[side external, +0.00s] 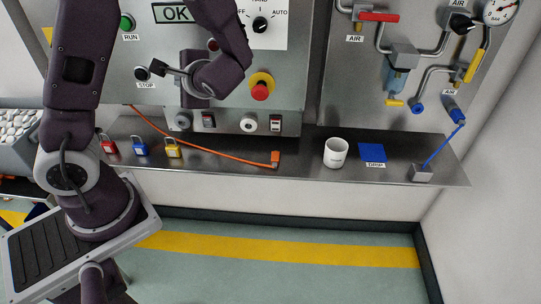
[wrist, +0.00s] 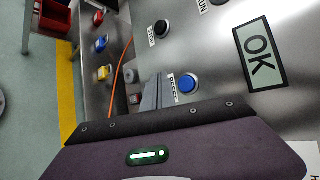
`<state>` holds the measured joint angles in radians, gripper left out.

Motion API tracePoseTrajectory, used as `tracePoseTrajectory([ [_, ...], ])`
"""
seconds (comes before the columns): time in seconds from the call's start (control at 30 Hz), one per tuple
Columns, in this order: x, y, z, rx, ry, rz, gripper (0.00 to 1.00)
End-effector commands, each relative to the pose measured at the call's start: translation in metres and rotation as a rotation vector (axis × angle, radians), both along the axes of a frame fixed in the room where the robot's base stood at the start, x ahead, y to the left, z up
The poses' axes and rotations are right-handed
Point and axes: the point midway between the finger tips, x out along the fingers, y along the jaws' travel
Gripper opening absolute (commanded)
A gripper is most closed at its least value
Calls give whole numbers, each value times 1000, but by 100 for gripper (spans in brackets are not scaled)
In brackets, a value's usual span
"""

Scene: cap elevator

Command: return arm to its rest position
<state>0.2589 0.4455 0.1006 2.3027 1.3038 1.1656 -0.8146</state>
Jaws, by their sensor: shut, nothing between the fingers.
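My gripper (side external: 163,68) is near the upper middle of the side external view, in front of the steel control panel (side external: 290,85) and just right of the black STOP button (side external: 142,73). Its fingers point left in that view and hold nothing. In the wrist view the shut fingers (wrist: 152,94) show beside the blue RESET button (wrist: 188,83); I cannot tell whether they touch the panel. The display (side external: 175,13) reads OK. My arm is bent over from the left.
The steel shelf (side external: 300,170) below carries red (side external: 108,144), blue (side external: 140,146) and yellow (side external: 173,148) padlocks, an orange cable (side external: 200,143), a white cup (side external: 336,153) and a blue pad (side external: 372,153). A red emergency button (side external: 260,91) sticks out right of my gripper.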

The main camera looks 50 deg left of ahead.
Motion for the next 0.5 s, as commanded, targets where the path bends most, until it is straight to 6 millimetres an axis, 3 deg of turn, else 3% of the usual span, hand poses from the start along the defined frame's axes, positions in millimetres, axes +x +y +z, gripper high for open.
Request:
tracePoseTrajectory([
  [0.17,-2,0,1,-9,-3,8,0],
  [0.27,-27,-9,8,-108,-35,89,0],
  [0.37,-70,-40,16,-350,-111,209,0],
  [0.5,-104,-112,29,-760,-277,252,0],
])
